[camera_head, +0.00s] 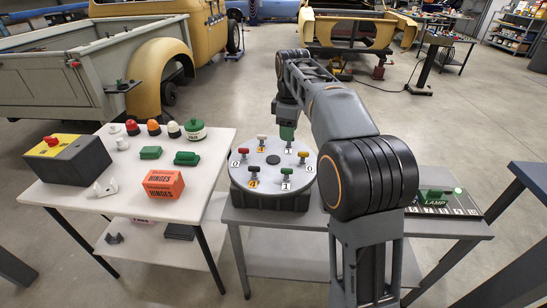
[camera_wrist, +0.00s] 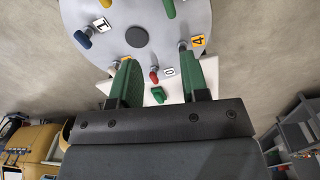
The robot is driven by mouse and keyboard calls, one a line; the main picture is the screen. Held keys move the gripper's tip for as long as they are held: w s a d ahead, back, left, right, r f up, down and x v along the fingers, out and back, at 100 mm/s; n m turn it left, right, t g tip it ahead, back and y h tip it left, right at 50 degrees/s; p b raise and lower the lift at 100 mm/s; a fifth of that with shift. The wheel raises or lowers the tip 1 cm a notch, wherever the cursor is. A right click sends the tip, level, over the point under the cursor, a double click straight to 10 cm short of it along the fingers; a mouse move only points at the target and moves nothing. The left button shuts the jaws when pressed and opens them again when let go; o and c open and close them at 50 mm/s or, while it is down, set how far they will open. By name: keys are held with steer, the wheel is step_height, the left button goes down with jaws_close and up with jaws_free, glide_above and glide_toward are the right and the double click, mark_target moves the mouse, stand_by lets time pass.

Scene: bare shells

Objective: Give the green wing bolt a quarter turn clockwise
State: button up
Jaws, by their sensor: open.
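The green wing bolt (camera_head: 286,171) stands on the front right part of a round grey plate (camera_head: 240,178), with a white "1" label in front of it. In the wrist view the green bolt (camera_wrist: 169,8) is at the top edge, partly cut off. My gripper (camera_head: 287,138) is above the back right part of the plate in the head view, apart from the green bolt. In the wrist view its two green fingers (camera_wrist: 156,60) are spread, with nothing held between them. They partly cover the plate and bolts behind them.
The left table (camera_head: 70,205) holds an orange box (camera_head: 163,185) and several small parts.

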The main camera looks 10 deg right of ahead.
mark_target(287, 174)
steer(key=f, duration=0.4)
steer(key=f+n+b, duration=0.1)
steer(key=f, duration=0.4)
steer(key=s+f+n, duration=0.1)
steer(key=f, duration=0.3)
steer(key=shift+a+f+b, duration=0.15)
steer(key=shift+f+b, duration=0.05)
steer(key=shift+b, duration=0.2)
jaws_close()
